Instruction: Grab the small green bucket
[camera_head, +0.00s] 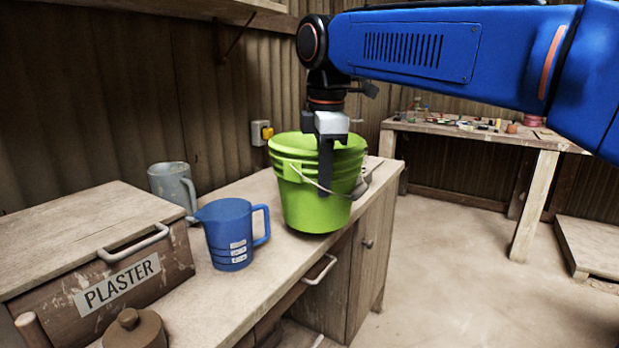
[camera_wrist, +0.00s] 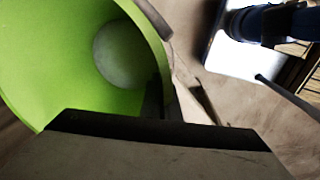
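The green bucket (camera_head: 310,205) stands upright on the wooden counter, with a thin wire handle hanging at its side. My gripper (camera_head: 326,180) points down at the bucket's rim, with one dark finger showing in front of the outer wall. In the wrist view the bucket (camera_wrist: 45,60) fills the upper left and its inside and pale bottom show. A dark finger of my gripper (camera_wrist: 165,103) shows against the wall near the rim. The other finger is not clear, so I cannot tell whether the fingers are closed on the wall.
A blue measuring jug (camera_head: 231,235) and a grey mug (camera_head: 171,183) stand left of the bucket. A wooden box labelled PLASTER (camera_head: 75,240) and a brown lidded pot (camera_head: 134,330) are farther left. A workbench (camera_head: 480,133) stands behind right.

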